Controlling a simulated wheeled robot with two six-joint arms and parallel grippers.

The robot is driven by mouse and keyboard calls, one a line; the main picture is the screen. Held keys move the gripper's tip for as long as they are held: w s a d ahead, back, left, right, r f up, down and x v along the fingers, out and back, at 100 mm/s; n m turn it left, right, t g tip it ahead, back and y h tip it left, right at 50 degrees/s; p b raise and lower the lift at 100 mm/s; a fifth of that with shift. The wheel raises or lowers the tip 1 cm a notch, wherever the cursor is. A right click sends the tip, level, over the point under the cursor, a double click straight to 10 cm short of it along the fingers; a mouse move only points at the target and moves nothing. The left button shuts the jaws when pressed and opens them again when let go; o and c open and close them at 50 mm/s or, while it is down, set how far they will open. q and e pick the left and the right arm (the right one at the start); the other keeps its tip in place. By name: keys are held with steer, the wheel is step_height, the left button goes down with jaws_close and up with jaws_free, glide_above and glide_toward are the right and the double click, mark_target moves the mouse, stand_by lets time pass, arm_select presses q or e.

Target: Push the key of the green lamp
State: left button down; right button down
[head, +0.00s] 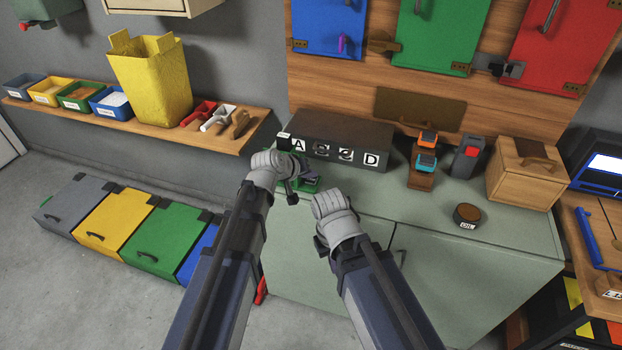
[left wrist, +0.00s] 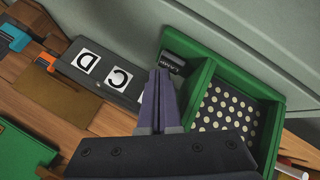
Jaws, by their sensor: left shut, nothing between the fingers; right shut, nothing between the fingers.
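The green lamp shows in the left wrist view as a green open-topped body (left wrist: 204,78) with a polka-dotted panel in one part and a dark key (left wrist: 172,63) with white lettering in a narrow recess. My left gripper's shut fingers (left wrist: 163,76) are at this recess, close to the key; I cannot tell whether they touch it. In the head view the lamp (head: 304,186) is on the cabinet's left end, mostly hidden behind my left gripper (head: 308,179). My right gripper (head: 322,243) is shut and empty, lower, by the cabinet's front edge.
A dark box with letter tiles (head: 345,138) stands behind the lamp. An orange and blue pair of items (head: 425,162), a grey device with a red part (head: 467,155) and a round oil tin (head: 467,215) are further right. The cabinet top (head: 400,205) between is clear.

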mark_target(310, 182)
arm_select(q)
steer(key=shift+f, duration=0.1)
steer(key=shift+f+b, duration=0.35)
steer(key=shift+b, duration=0.15)
steer(key=shift+r, duration=0.15)
steer(key=shift+r+p, duration=0.3)
steer(key=shift+p, duration=0.2)
steer(key=shift+r, duration=0.1)
step_height(310, 182, up, 6)
steer(key=p, duration=0.6)
